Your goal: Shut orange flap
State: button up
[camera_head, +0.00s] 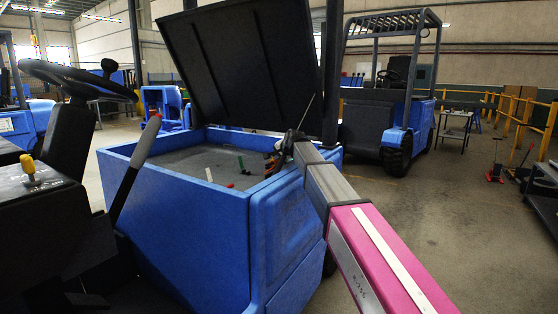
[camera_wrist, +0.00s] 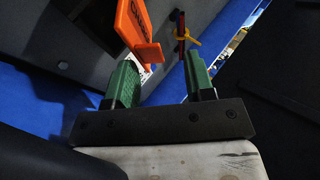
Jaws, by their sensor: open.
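The orange flap (camera_wrist: 134,22), with dark lettering and a short orange lip (camera_wrist: 150,53) at its lower end, stands out from a grey surface in the wrist view. It seems raised, but its exact angle is hard to tell. My gripper (camera_wrist: 160,62) is open, with green fingers apart and nothing held between them. The lip shows between and just beyond the fingertips; I cannot tell whether they touch. In the head view my arm reaches into the blue truck's open compartment (camera_head: 175,190), and the gripper end is small and partly hidden by the arm.
A black lid (camera_head: 240,60) stands raised over the compartment. A thin red and dark post with a yellow tie (camera_wrist: 188,40) rises near the right finger. Small green, white and red parts sit on the grey compartment top. A steering wheel (camera_head: 75,78) and lever stand at left.

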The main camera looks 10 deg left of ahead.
jog(key=v, duration=1)
jog(key=shift+s+d, duration=0.1)
